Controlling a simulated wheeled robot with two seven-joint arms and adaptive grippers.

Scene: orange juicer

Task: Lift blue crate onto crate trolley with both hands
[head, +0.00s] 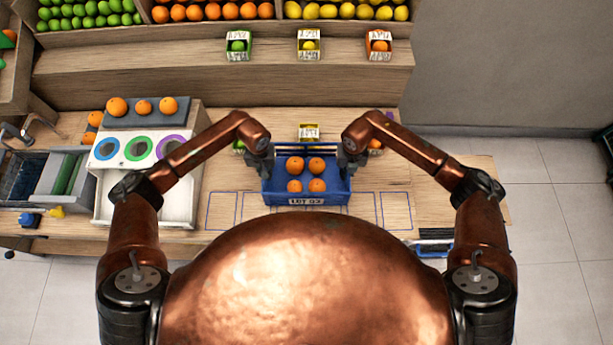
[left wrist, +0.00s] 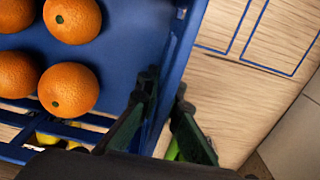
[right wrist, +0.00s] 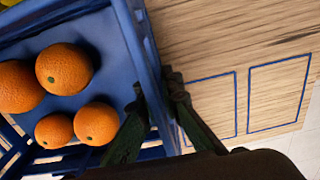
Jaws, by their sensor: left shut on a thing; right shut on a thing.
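The blue crate (head: 272,197) with several oranges inside is at the middle of the wooden counter, between my grippers. It looks level; I cannot tell if its base touches the counter. My left gripper (head: 265,163) is shut on the crate's left side wall; in the left wrist view its fingers (left wrist: 166,92) straddle the blue wall (left wrist: 180,50). My right gripper (head: 350,160) is shut on the right side wall; in the right wrist view its fingers (right wrist: 157,88) straddle that wall (right wrist: 146,48). A dark, blue-edged thing (head: 435,236) at the counter's front right may be the trolley, partly hidden.
Blue outlined rectangles (head: 396,210) mark the counter around the crate. A small yellow-labelled box (head: 309,131) stands just behind it. A white sorting unit (head: 178,205) with coloured rings is at left. Tiered fruit shelves rise behind. Grey floor (head: 555,210) is clear at right.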

